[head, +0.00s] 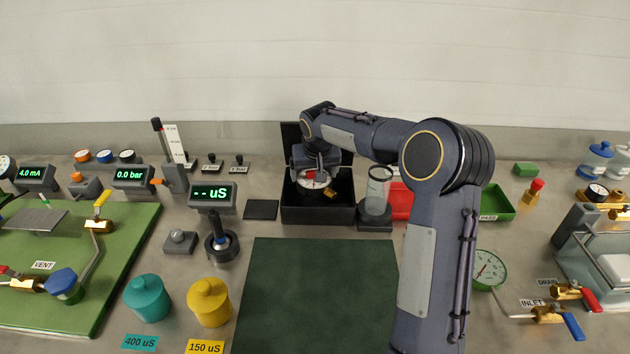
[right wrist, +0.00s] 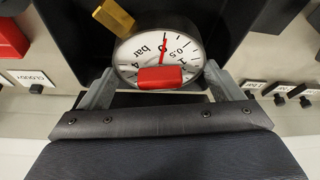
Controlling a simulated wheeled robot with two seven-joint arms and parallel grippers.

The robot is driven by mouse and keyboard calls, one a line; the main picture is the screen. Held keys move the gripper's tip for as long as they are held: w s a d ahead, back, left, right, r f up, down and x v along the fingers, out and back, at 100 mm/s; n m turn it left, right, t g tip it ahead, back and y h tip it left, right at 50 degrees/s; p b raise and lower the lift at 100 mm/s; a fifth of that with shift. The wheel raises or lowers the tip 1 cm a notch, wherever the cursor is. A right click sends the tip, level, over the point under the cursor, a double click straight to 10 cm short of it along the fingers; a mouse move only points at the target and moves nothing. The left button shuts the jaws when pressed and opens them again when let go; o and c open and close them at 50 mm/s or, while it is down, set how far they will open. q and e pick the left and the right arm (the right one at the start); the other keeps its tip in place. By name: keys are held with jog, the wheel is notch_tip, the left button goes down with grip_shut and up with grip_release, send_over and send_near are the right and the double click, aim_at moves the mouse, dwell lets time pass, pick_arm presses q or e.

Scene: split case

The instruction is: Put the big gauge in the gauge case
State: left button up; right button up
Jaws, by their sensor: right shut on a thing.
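The big gauge (head: 313,181) has a round white dial marked in bar, a dark rim and a brass fitting. My right gripper (head: 315,170) is shut on it, over the open black gauge case (head: 318,214). In the right wrist view the gauge (right wrist: 143,48) sits between the two fingers of my right gripper (right wrist: 160,88), with a red block-like patch across the lower dial. The case's lid stands upright behind. The gauge appears at or just inside the case opening; whether it touches the floor is hidden. My left gripper is out of view.
A clear cylinder on a dark stand (head: 377,192) and a red tray (head: 401,202) stand close right of the case. A flat black pad (head: 262,210) lies to its left. A dark green mat (head: 315,295) in front is clear. A green-rimmed gauge (head: 488,268) is at right.

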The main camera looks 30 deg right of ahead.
jog(key=shift+w+d+f, duration=0.2)
jog(key=shift+w+f, duration=0.05)
jog(key=shift+f, duration=0.1)
notch_tip(320, 180, down, 4)
jog(key=shift+w+d+r, duration=0.1)
jog(key=shift+w+r, duration=0.05)
jog(key=shift+r, duration=0.05)
jog(key=shift+f, duration=0.1)
jog(key=o, duration=1.1)
jog(key=shift+c, duration=0.2)
